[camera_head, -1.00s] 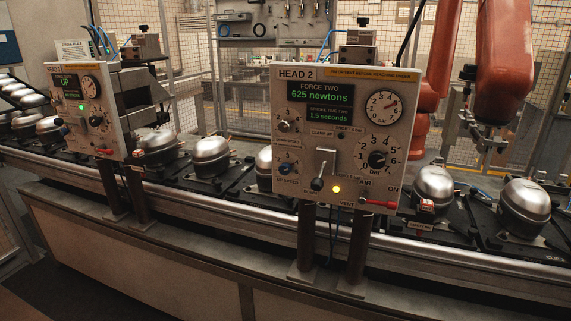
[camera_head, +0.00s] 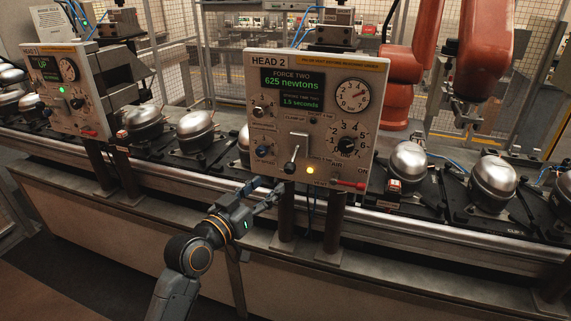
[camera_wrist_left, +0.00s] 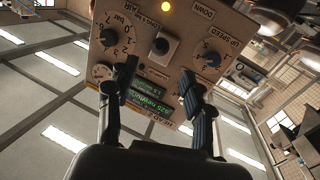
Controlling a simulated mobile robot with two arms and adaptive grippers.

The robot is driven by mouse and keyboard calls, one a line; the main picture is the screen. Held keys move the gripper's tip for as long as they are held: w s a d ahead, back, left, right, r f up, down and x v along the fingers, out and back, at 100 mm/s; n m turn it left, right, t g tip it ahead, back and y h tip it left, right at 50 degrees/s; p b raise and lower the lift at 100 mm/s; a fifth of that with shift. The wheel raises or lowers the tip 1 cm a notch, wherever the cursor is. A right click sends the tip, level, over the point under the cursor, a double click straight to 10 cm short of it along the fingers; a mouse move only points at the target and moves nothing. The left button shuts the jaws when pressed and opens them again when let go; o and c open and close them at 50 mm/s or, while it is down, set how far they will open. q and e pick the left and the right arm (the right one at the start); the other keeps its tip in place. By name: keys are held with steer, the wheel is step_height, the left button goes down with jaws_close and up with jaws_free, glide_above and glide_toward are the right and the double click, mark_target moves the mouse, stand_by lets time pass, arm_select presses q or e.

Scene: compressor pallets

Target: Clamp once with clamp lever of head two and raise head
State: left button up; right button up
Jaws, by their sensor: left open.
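The head two panel (camera_head: 350,62) stands in the middle of the head view; its green display (camera_head: 300,90) reads FORCE TWO, 625 newtons, 1.5 seconds. Its clamp lever, with a black knob (camera_head: 290,167), hangs low on the panel beside a lit yellow lamp (camera_head: 310,170). My left gripper (camera_head: 268,186) is open and empty, just below and left of the knob. In the left wrist view the panel is upside down, and the knob (camera_wrist_left: 160,46) shows beyond and between the spread fingers of the gripper (camera_wrist_left: 158,76), apparently untouched. My right gripper is not in view.
A red air handle (camera_head: 350,184) sticks out right of the lever. Two posts (camera_head: 333,222) stand under the panel. Metal compressors (camera_head: 407,165) sit along the conveyor (camera_head: 440,229). Head one (camera_head: 85,115) stands at left, and an orange robot arm (camera_head: 482,50) at back right.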

mark_target(286, 170)
arm_select(q)
steer(key=p+x, duration=0.1)
steer(key=x, duration=0.8)
steer(key=shift+w+d+p, duration=0.1)
steer(key=shift+p, duration=0.2)
steer(key=shift+x, duration=0.85)
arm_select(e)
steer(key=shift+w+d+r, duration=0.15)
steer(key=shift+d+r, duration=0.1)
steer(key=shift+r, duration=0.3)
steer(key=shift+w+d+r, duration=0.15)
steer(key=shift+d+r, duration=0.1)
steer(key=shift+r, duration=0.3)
arm_select(q)
jaws_close()
